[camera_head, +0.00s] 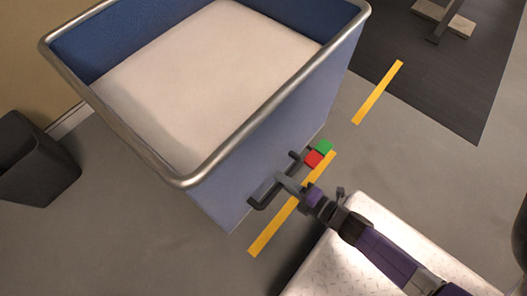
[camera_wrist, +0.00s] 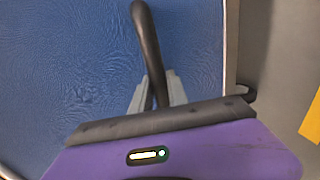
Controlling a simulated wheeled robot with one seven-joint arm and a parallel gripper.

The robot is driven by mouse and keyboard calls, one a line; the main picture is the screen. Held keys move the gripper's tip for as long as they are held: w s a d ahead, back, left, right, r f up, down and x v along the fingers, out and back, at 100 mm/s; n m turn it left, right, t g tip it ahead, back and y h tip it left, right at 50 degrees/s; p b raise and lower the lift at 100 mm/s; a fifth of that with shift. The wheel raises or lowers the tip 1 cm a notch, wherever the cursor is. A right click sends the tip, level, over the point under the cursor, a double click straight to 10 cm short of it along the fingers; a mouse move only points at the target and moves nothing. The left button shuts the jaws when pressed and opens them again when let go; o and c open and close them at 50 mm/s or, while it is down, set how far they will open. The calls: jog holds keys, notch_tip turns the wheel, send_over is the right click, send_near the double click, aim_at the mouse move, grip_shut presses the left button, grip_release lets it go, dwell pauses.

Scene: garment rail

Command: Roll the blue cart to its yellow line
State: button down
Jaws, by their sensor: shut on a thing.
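The blue cart (camera_head: 262,160) stands at the upper middle of the head view, with a silver rim and a white load inside. A dark bar handle (camera_head: 262,201) sticks out from its near side. My gripper (camera_head: 287,184) is shut on this handle; in the wrist view the grey fingers lie on both sides of the dark handle (camera_wrist: 149,45), against the blue cart wall (camera_wrist: 70,70). One yellow strip (camera_head: 272,228) lies on the floor beside the cart's near side, partly hidden by my arm. Another yellow strip (camera_head: 378,92) lies farther up and right, apart from the cart.
A dark bin (camera_head: 38,160) stands at the left by the wall. A dark mat (camera_head: 440,75) with a stand foot lies at the upper right. Grey floor is clear between.

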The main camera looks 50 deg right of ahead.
jog(key=f+v, duration=0.1)
jog(key=v, duration=0.7)
jog(key=shift+s+f, duration=0.4)
jog(key=c, duration=1.3)
grip_release()
jog(key=p+v, duration=0.2)
jog(key=v, duration=0.5)
jog(key=shift+s, duration=0.35)
jog(key=shift+r, duration=0.1)
